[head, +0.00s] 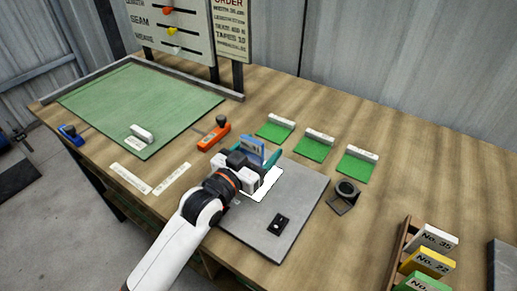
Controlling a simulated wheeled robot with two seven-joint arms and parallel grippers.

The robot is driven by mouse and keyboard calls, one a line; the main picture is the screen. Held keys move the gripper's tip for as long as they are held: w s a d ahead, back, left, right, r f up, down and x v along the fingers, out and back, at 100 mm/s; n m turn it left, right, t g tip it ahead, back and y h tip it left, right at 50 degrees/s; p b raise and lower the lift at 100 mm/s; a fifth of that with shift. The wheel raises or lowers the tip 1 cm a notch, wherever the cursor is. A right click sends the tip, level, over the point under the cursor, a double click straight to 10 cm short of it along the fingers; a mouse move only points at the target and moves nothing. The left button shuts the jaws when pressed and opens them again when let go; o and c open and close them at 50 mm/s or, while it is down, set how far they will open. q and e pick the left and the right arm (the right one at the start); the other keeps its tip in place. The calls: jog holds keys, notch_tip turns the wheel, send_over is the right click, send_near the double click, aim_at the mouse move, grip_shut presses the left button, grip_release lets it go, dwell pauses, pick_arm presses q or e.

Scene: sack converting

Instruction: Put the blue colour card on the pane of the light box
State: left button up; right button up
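The blue colour card (253,147) stands upright at the fingers of my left gripper (257,160), which looks shut on it. The gripper is over the far left part of the grey light box (297,200). The white lit pane (267,186) shows partly beside the gripper; the hand hides the rest of it. The card's lower edge is hidden, so I cannot tell whether it touches the pane. My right gripper is not in view.
A small black piece (279,224) lies on the box's front part. A dark round-topped stand (345,194) is to its right. Several green pads with white blocks (314,145) lie behind. An orange tool (214,134) is left of the hand. A rack of numbered cards (407,240) stands front right.

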pick_arm(q)
jog(key=shift+r, duration=0.1)
jog(key=shift+s+a, duration=0.15)
jog(key=shift+s, duration=0.05)
jog(key=v, duration=1.1)
jog(key=shift+s+a+r, duration=0.1)
jog(key=shift+s+r, duration=0.05)
jog(key=shift+s, duration=0.1)
